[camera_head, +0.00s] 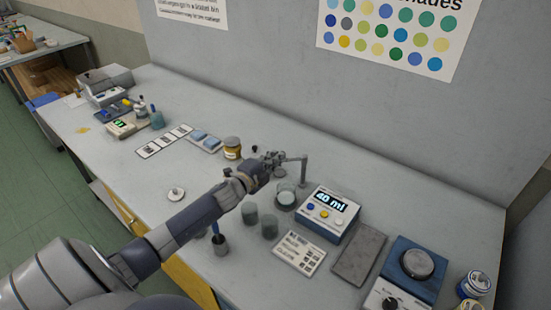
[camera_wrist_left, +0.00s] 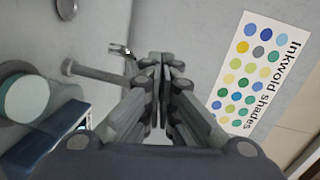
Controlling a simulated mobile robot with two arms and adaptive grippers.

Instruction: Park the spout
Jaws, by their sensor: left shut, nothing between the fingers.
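The spout (camera_head: 297,159) is a thin grey arm reaching left from the top of an upright grey post (camera_head: 303,174) behind the dispenser. A glass beaker (camera_head: 286,194) stands below it on a dark round base. My left gripper (camera_head: 276,158) is at the spout's free end, its fingers shut and empty. In the left wrist view the shut fingers (camera_wrist_left: 161,60) are close to the right of a grey rod (camera_wrist_left: 95,73) and a small shiny bent tip (camera_wrist_left: 120,50). I cannot tell whether they touch. My right gripper is out of view.
The dispenser (camera_head: 328,213) with a lit ml display stands right of the beaker. Two grey-green cups (camera_head: 269,226) and a dark pot (camera_head: 220,245) stand in front. A yellow-labelled jar (camera_head: 232,148) is left of my gripper. The wall (camera_head: 270,60) rises behind the bench.

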